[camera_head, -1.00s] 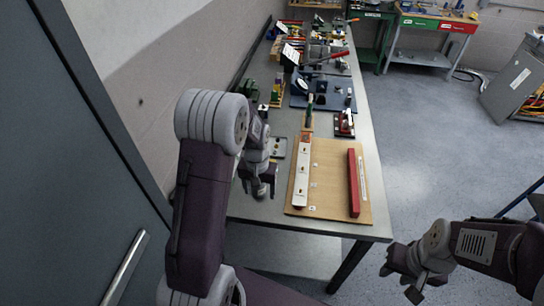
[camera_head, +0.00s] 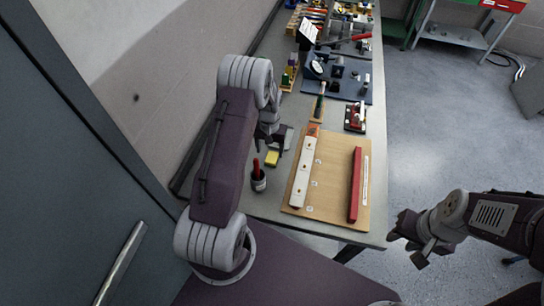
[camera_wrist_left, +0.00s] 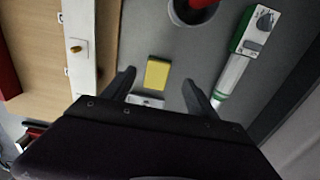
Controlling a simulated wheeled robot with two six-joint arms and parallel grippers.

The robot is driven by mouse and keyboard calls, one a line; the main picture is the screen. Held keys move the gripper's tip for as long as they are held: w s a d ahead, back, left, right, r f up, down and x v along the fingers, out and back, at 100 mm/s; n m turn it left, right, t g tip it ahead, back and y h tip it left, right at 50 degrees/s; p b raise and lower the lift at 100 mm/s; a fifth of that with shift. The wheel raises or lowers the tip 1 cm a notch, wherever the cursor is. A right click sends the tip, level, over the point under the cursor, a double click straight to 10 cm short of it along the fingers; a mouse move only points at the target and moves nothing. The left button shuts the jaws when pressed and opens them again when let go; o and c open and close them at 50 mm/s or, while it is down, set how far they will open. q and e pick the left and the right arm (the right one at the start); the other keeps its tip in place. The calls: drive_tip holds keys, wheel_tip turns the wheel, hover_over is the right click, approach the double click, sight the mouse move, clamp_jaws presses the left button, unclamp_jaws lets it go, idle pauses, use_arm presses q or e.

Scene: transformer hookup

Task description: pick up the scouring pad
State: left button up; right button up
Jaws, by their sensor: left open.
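The scouring pad, a small yellow block (camera_head: 271,158), lies on the bench left of the wooden board. It also shows in the left wrist view (camera_wrist_left: 157,72), between the fingertips in the picture. My left gripper (camera_wrist_left: 159,82) is open, with its fingers on either side of the pad. I cannot tell how high above it they are. In the head view the left gripper (camera_head: 276,140) is partly hidden by its own arm and appears just beyond the pad. My right gripper (camera_head: 407,244) hangs off the bench's right side, away from the pad; its jaw opening is unclear.
A dark cup (camera_head: 258,182) with a red-topped item stands close to the pad. A wooden board (camera_head: 332,180) bears a white strip (camera_head: 303,172) and a red bar (camera_head: 355,185). A green-and-white tool (camera_wrist_left: 237,65) lies right of the pad in the wrist view.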

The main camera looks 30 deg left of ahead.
sight(272, 157)
use_arm(q)
drive_tip(key=shift+w+f, duration=0.1)
drive_tip(key=shift+f, duration=0.25)
drive_tip(key=shift+w+f+p, duration=0.4)
drive_tip(key=shift+w+f, duration=0.25)
drive_tip(key=shift+f, duration=0.1)
drive_tip(key=f, duration=0.1)
drive_tip(key=f+p, duration=0.1)
drive_tip(key=f, duration=0.1)
drive_tip(key=shift+w+f, duration=0.2)
drive_tip(key=shift+f, duration=0.1)
drive_tip(key=shift+s+a+f, duration=0.1)
drive_tip(key=shift+f, duration=0.1)
use_arm(e)
drive_tip(key=shift+w+r, duration=0.25)
drive_tip(key=shift+r, duration=0.35)
drive_tip(key=shift+w+r, duration=0.2)
drive_tip(key=shift+r, duration=0.35)
use_arm(q)
drive_tip(key=shift+w+f, duration=0.1)
drive_tip(key=shift+w, duration=0.1)
drive_tip(key=c, duration=1.4)
drive_tip(key=shift+s, duration=0.1)
